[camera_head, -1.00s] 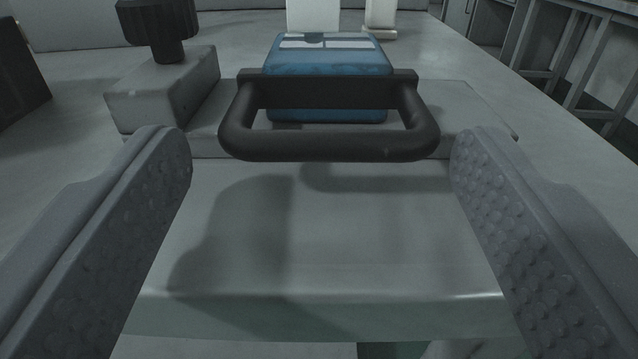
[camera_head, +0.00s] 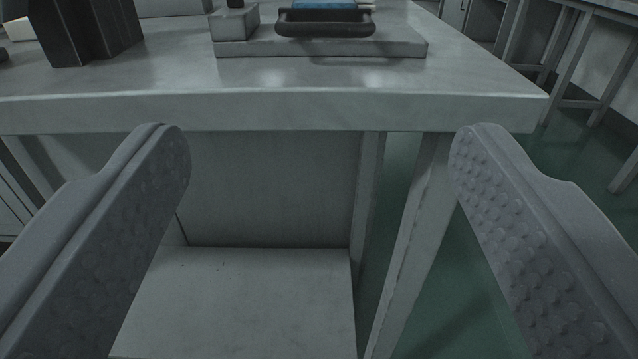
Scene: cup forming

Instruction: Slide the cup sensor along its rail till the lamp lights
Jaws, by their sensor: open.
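The blue cup sensor (camera_head: 326,5) shows only as a sliver at the top edge of the view. Its black handle (camera_head: 325,29) faces me. It sits on a grey base plate (camera_head: 400,46) on the table, with a small grey block (camera_head: 235,23) at the plate's left end. My gripper (camera_head: 318,145) is open and empty, its two fingers wide apart. It is in front of the table's near edge, well back from the handle and not touching it. I cannot make out the rail or a lamp.
The table (camera_head: 130,75) has a thick front edge, with legs and a lower shelf (camera_head: 240,300) beneath. A dark angular object (camera_head: 95,30) stands at the table's left. Another bench (camera_head: 600,100) stands at the right. The table's front strip is clear.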

